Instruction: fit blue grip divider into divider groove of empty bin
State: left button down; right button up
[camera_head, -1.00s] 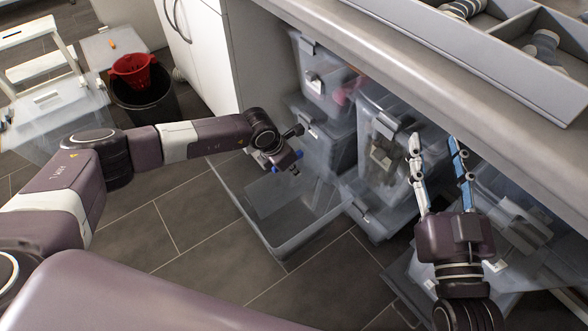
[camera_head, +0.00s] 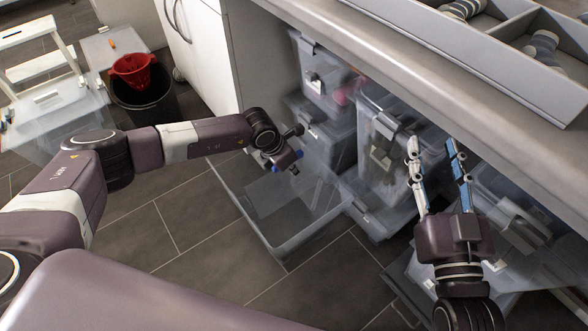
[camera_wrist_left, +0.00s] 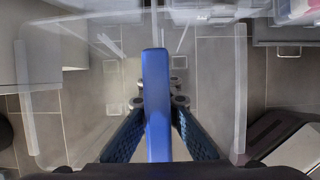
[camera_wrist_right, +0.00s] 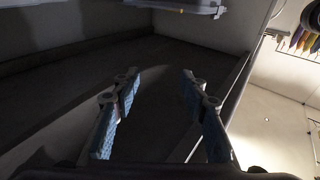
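The blue grip (camera_wrist_left: 157,105) of the divider stands upright in the middle of the left wrist view. My left gripper (camera_head: 285,162) is shut on it, with one finger on each side. Small blue ends of the grip (camera_head: 299,154) show in the head view. The clear empty bin (camera_head: 306,236) stands on the floor under and around the left gripper; its rim also shows in the left wrist view (camera_wrist_left: 240,90). The divider's clear plate and the groove cannot be made out. My right gripper (camera_head: 433,160) is open and empty, its fingers apart in the right wrist view (camera_wrist_right: 158,88).
Stacked clear bins (camera_head: 325,75) stand under the counter (camera_head: 400,65), behind and right of the empty bin. More clear bins lie below my right gripper. A black bucket with a red basket (camera_head: 133,70) stands at the back left. The tiled floor left of the empty bin is clear.

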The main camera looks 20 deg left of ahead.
pick_arm(q)
jog(key=shift+f, duration=0.15)
pick_arm(e)
jog(key=shift+r+t, duration=0.3)
jog(key=shift+r, duration=0.2)
pick_arm(q)
jog(key=shift+f, duration=0.1)
pick_arm(e)
jog(key=shift+s+a+r, duration=0.1)
jog(key=shift+s+r, duration=0.05)
jog(key=shift+r, duration=0.3)
pick_arm(q)
jog(key=shift+f+b, duration=0.25)
jog(key=shift+b, duration=0.1)
pick_arm(e)
jog(key=shift+s+r+t, duration=0.25)
jog(key=shift+r+t, duration=0.45)
jog(key=shift+r, duration=0.2)
pick_arm(q)
jog(key=shift+f, duration=0.25)
pick_arm(e)
jog(key=shift+s+r+t+y, duration=0.2)
jog(key=shift+r+y, duration=0.1)
jog(key=shift+r, duration=0.1)
jog(key=shift+s+r+t+y, duration=0.1)
jog(key=shift+r+t+y, duration=0.1)
jog(key=shift+r+y, duration=0.15)
